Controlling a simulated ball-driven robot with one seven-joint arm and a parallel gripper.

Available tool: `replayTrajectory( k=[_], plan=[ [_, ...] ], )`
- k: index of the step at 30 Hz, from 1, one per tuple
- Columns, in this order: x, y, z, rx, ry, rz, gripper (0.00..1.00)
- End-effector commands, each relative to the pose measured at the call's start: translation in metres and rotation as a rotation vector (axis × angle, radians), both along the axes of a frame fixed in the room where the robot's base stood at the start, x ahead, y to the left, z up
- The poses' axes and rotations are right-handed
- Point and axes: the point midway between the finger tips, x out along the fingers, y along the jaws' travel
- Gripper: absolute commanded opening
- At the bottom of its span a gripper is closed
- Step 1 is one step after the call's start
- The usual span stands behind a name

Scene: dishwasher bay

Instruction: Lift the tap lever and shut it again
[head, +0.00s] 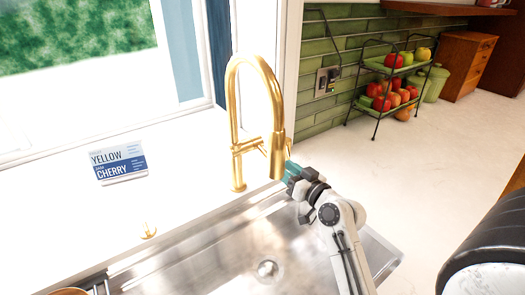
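The gold tap (237,160) stands upright behind the sink, with a high arched neck and a hanging spray head. What looks like its lever (288,144) shows as a short gold piece just right of the spray head; the spray head hides the rest of that side. My gripper (289,167) reaches up from the lower right, its teal and dark end just below the lever and right of the spray head. I cannot tell whether it touches the lever. The fingers are too small and too covered to show whether they are open.
The steel sink (205,262) with its drain (267,269) lies under my arm. A sign card (119,163) stands left on the counter. A two-tier fruit rack (390,88) stands at the back right. A black rounded object (495,235) is at the right edge.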

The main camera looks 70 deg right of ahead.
Motion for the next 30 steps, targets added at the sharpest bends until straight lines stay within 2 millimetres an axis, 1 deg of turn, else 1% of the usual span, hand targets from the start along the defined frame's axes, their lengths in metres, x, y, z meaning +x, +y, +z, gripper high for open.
replayTrajectory(
  k=[1,9,15,21,28,30],
  plan=[
    [0.009,-0.004,0.004,0.001,-0.003,0.002,0.42],
    [0.051,-0.029,0.003,-0.001,-0.003,0.000,0.42],
    [0.072,-0.041,0.001,0.000,-0.001,0.000,0.42],
    [0.080,-0.045,0.001,-0.001,0.000,0.000,0.42],
    [0.080,-0.045,0.001,-0.001,0.000,0.000,0.42],
    [0.080,-0.045,0.001,-0.001,0.000,0.000,0.35]
  ],
)
